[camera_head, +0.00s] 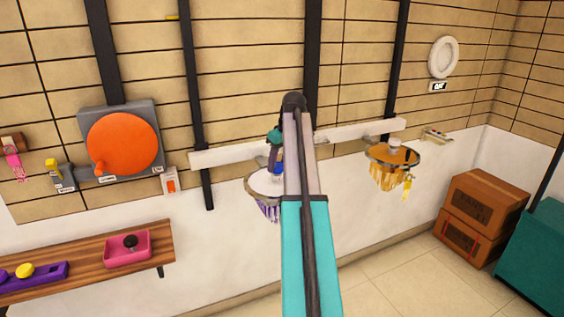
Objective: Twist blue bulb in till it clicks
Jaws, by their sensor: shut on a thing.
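My teal-and-grey arm reaches up the middle. My gripper (275,150) is small, dark and partly hidden by the arm, left of the arm's upper section. It is shut on a small dark blue thing, which looks like the blue bulb (277,162). The bulb is just above the pale round top of a light fixture with purple hanging pieces (268,184). Part of this fixture is behind my arm. I cannot tell how far the bulb sits in its socket. A second fixture with amber hanging pieces (390,175) is to the right.
A white beam (235,155) runs behind the fixtures. An orange disc (122,144) on a grey panel is at left. A wooden shelf (85,262) holds a pink tray (127,249) and a purple tray (45,274). Boxes (484,205) and a teal cabinet (540,250) stand at right. Tiled floor between is clear.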

